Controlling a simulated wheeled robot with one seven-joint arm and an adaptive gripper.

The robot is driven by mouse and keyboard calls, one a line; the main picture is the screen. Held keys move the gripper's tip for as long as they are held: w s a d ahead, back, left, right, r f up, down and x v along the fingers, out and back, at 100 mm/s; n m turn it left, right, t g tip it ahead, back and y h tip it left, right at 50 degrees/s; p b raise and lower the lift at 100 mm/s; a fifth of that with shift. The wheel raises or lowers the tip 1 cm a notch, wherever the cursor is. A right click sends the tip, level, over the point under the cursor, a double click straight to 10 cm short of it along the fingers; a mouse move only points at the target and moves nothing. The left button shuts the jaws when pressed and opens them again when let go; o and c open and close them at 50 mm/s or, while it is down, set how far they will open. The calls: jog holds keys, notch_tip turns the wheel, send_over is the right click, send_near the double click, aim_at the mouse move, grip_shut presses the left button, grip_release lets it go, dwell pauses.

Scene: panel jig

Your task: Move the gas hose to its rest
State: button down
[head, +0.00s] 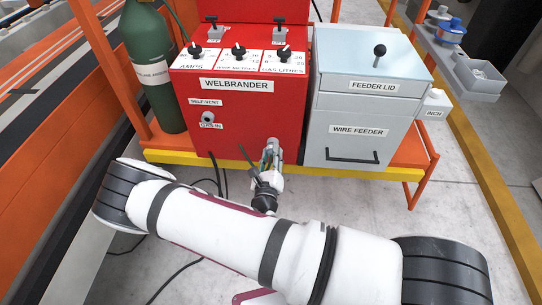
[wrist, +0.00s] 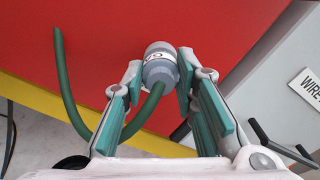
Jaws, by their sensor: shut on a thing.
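The gas hose shows in the wrist view as a green tube (wrist: 64,80) that loops down and up into a grey cylindrical end (wrist: 160,66) with a partly turned white label. My gripper (wrist: 160,72) has its fingers on both sides of that end and is shut on it. In the head view my gripper (head: 271,150) is in front of the lower right part of the red welder (head: 240,135). The hose end looks close to the red face; I cannot tell whether it touches. A grey port (head: 208,117) on that face is empty. I cannot make out the hose's rest.
A green gas bottle (head: 152,70) stands left of the welder. A grey wire feeder (head: 355,125) with a black handle stands close on the right. A yellow-edged shelf (head: 180,157) runs underneath. Dark cables (head: 178,280) lie on the floor.

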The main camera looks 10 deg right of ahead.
jog(key=shift+w, duration=0.15)
jog(key=c, duration=1.2)
grip_release()
jog(key=v, duration=1.2)
